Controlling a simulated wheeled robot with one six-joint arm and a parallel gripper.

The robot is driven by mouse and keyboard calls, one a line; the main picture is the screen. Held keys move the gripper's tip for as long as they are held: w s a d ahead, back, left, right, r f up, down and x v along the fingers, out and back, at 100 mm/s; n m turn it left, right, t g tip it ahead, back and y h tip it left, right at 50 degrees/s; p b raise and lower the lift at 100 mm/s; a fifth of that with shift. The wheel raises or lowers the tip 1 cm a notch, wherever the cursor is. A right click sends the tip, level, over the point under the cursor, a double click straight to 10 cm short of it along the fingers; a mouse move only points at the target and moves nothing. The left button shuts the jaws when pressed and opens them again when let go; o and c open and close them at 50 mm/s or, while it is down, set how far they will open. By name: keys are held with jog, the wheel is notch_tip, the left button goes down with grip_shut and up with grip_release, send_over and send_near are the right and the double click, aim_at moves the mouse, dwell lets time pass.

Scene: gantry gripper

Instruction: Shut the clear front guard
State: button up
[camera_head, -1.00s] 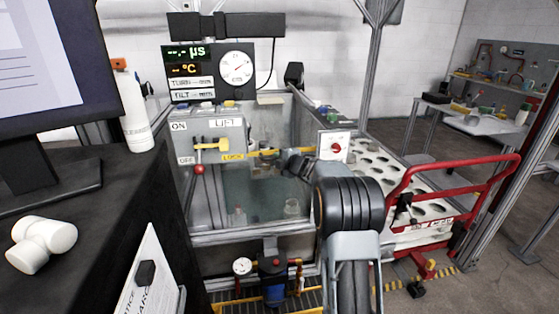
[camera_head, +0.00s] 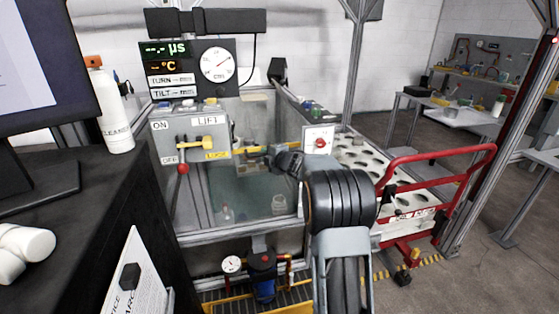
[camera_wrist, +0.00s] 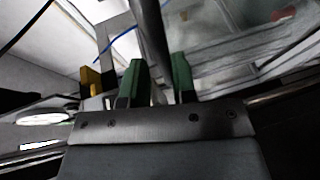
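A clear panel (camera_head: 262,188) shows at the front of the grey-framed machine, with a bottle and a jar visible through it. I cannot tell clearly how far the front guard stands open. A yellow bar (camera_head: 256,149) crosses in front of the panel. My gripper is near the right end of this bar in the head view, mostly hidden by my arm. In the wrist view my gripper (camera_wrist: 159,82) has two green fingers standing apart. A dark grey bar (camera_wrist: 151,25) runs down toward the gap between them; contact is unclear.
A lift panel (camera_head: 190,136) with a yellow lever and red knob is left of the clear panel. A red-railed cart (camera_head: 440,160) stands right of my arm. A dark counter with a white bottle (camera_head: 114,118) is at the left.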

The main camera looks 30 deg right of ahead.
jog(key=v, duration=1.2)
jog(key=shift+w, duration=0.1)
jog(key=s+d+f+m+g+h, duration=0.3)
jog(key=d+f+m+h, duration=0.25)
jog(key=m, duration=0.35)
jog(key=s+m+g+h+p, duration=0.2)
jog(key=s+m+g+h, duration=0.15)
jog(key=s+m, duration=0.35)
jog(key=s+a+r+m+g+y+p, duration=0.1)
jog(key=s+a+r+g+y+p, duration=0.1)
jog(key=s+a, duration=0.6)
jog(key=s+a+r+m+g+y+p, duration=0.2)
jog(key=s+a, duration=0.7)
jog(key=a, duration=0.5)
jog(key=shift+a+r+g+y+p, duration=0.35)
jog(key=shift+r+g+y+p, duration=0.3)
jog(key=shift+r+y+p, duration=0.9)
